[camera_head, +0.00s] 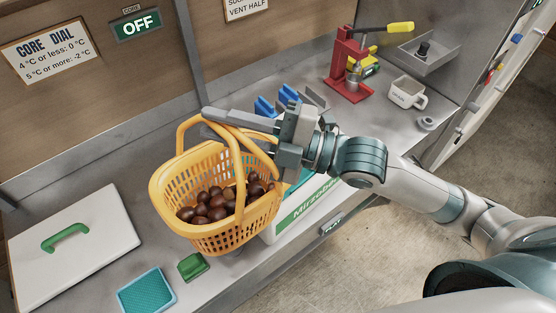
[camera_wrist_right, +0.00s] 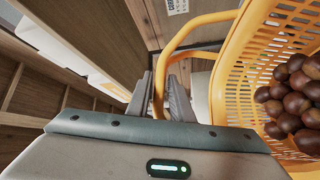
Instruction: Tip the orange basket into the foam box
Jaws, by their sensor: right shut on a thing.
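The orange basket (camera_head: 228,228), with several brown chestnuts (camera_head: 225,203) in it, hangs roughly upright, slightly tilted. My right gripper (camera_head: 207,122) is shut on its handle (camera_head: 184,134). The right wrist view shows the handle (camera_wrist_right: 160,85) between the fingers (camera_wrist_right: 172,102) and the basket wall (camera_wrist_right: 228,85) with chestnuts (camera_wrist_right: 296,100) at the right. The white foam box (camera_head: 283,226), with a green label, is behind and right of the basket, which hides much of it. I cannot tell how far the basket is above the counter. My left gripper is not in view.
A white lid-like slab (camera_head: 100,215) with a green handle lies at the left. A teal tray (camera_head: 146,291) and a green block (camera_head: 194,266) are at the front. A red press (camera_head: 347,70), a mug (camera_head: 406,93) and blue pieces (camera_head: 266,106) stand farther back.

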